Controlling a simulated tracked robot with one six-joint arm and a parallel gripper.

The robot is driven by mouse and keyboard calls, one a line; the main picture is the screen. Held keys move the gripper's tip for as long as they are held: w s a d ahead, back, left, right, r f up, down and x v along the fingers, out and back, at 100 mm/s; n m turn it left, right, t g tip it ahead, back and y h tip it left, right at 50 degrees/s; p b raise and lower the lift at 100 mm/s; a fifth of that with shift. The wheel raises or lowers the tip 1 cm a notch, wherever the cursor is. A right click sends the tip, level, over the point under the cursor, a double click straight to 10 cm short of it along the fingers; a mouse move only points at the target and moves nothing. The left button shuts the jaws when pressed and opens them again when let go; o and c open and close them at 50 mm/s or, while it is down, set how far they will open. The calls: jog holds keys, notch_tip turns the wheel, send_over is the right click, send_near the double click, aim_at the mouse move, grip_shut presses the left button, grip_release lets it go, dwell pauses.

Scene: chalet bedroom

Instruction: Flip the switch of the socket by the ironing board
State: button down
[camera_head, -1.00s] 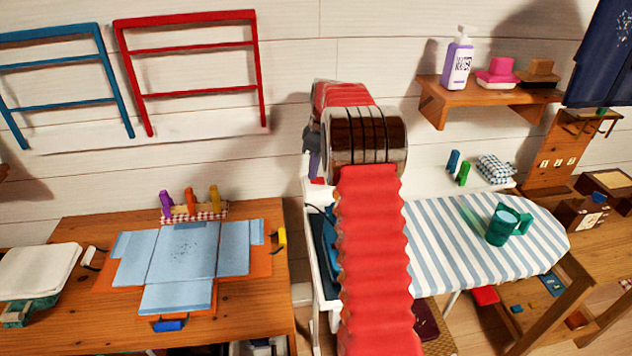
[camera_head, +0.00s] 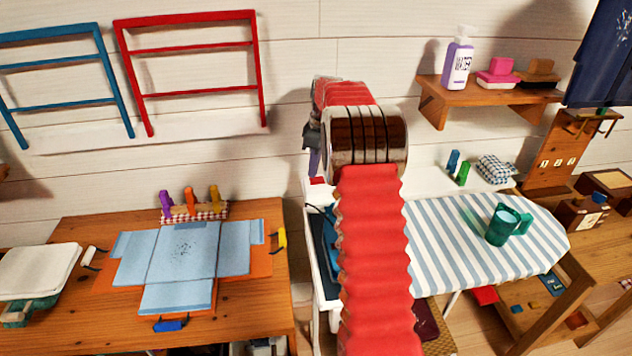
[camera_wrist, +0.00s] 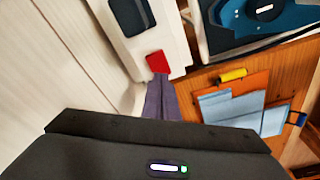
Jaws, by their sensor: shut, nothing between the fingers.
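A white socket unit (camera_wrist: 133,42) with a dark square outlet (camera_wrist: 132,16) and a red switch (camera_wrist: 157,62) shows at the top of the wrist view. The red switch also shows in the head view (camera_head: 318,181), left of the striped ironing board (camera_head: 455,235). My gripper (camera_wrist: 158,80) is shut and empty, its purple-grey fingers pointing at the red switch. The fingertips are right at the switch's lower edge in the wrist view; I cannot tell whether they touch it. In the head view my gripper (camera_head: 314,168) is partly hidden behind the wrist.
A dark blue item (camera_head: 323,262) lies on the white stand beside the switch. A wooden table (camera_head: 75,230) with a folding board and blue cloth (camera_head: 182,250) is at left. White plank wall is behind.

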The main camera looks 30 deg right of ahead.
notch_tip(320, 180, up, 6)
jog(key=shift+f, duration=0.2)
dwell(0.7)
dwell(0.5)
